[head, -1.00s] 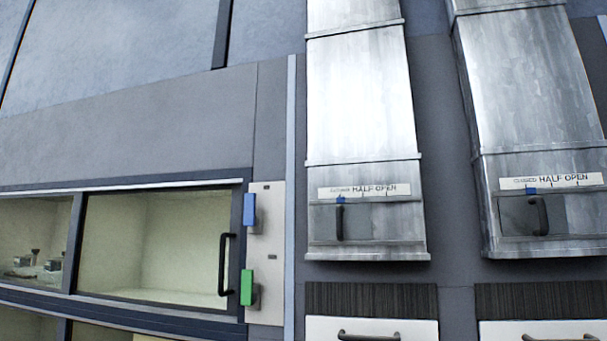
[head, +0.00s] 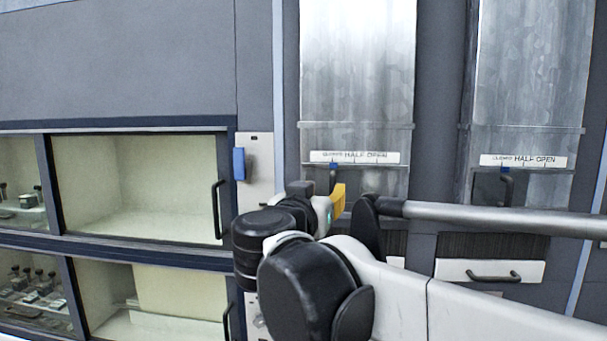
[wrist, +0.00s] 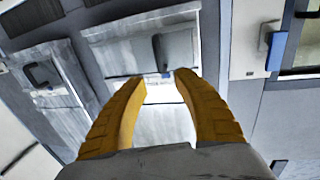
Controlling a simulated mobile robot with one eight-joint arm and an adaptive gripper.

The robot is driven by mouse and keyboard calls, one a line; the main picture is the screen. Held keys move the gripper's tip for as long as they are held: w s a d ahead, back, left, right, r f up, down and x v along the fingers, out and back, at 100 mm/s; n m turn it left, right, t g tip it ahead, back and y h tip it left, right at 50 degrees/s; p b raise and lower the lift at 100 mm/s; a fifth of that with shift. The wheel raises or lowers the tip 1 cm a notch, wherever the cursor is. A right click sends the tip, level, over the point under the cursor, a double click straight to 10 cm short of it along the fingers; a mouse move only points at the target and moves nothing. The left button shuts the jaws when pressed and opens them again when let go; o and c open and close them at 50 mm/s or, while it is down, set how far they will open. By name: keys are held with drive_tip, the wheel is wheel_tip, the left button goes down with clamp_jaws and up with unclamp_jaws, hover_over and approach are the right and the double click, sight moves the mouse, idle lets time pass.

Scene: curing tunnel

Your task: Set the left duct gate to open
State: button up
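The left duct (head: 357,70) is a grey metal shaft with a sliding gate (head: 375,181) at its lower end. Its white label strip (head: 355,157) reads closed, half, open from left to right. The blue pointer (head: 333,166) is under the left part of the strip, by the closed word. The gate's dark upright handle (head: 332,181) is partly hidden behind my gripper (head: 338,198). In the wrist view, my yellow fingers (wrist: 162,82) are spread with nothing between them. The gate's handle (wrist: 157,50) stands beyond the fingertips, apart from them.
The right duct (head: 530,70) has a similar gate with its own dark handle (head: 506,187). A panel with a blue switch (head: 239,163) and glass cabinets stand at the left. Drawers with dark handles (head: 493,277) are below the ducts.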

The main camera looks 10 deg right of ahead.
sight(332, 183)
drive_tip(key=p+x, duration=0.1)
drive_tip(key=x, duration=0.7)
drive_tip(key=shift+w+f+p, duration=0.1)
drive_tip(key=shift+w+p, duration=0.05)
drive_tip(key=shift+p, duration=0.25)
drive_tip(key=shift+d, duration=0.1)
clamp_jaws()
